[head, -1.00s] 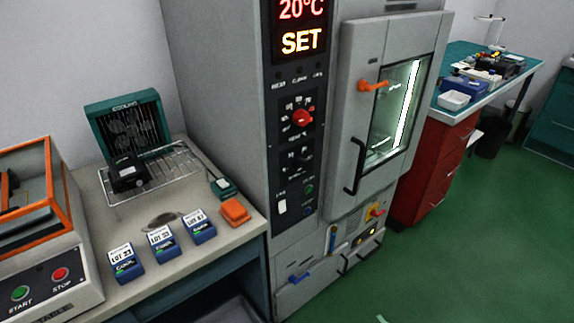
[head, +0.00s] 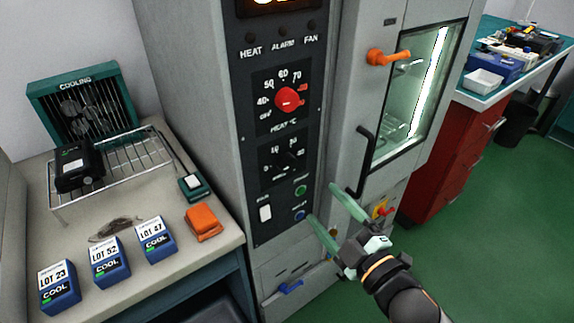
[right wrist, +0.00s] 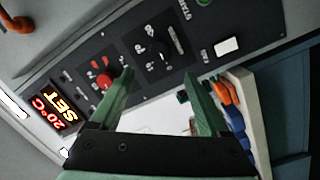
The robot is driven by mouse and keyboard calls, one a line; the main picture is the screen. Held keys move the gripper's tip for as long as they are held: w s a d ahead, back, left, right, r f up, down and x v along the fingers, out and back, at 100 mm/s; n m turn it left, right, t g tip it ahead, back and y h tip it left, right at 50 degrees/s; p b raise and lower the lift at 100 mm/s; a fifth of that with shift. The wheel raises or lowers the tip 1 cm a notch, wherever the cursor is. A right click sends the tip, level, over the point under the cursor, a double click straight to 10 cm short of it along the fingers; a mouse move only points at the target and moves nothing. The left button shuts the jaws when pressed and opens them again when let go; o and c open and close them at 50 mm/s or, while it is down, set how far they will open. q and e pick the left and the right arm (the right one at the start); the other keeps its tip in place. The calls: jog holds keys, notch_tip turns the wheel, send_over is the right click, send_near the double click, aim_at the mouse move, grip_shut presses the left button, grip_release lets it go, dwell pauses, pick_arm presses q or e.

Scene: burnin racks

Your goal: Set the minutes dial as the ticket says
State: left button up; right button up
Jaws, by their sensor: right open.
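The minutes dial (head: 285,162) is a black knob with white numbers on the oven's dark control panel, below the red heat dial (head: 288,99). The black knob also shows in the right wrist view (right wrist: 160,52), beyond my fingers. Its exact setting is too small to read. My right gripper (head: 323,203) is open and empty, below and to the right of the minutes dial in the head view, apart from the panel as far as I can tell. Its two green fingers show in the right wrist view (right wrist: 158,76). I cannot make out a ticket. My left gripper is not in view.
Below the dial are a green button (head: 300,191), a blue button (head: 299,215) and a white switch (head: 265,213). The oven door handle (head: 362,160) stands out to the right. The left bench holds blue lot boxes (head: 108,263) and a wire rack (head: 140,160).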

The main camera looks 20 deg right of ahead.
aim_at(290, 166)
jog(key=x, duration=1.2)
jog(key=shift+w, duration=0.2)
jog(key=shift+p, duration=0.3)
grip_shut()
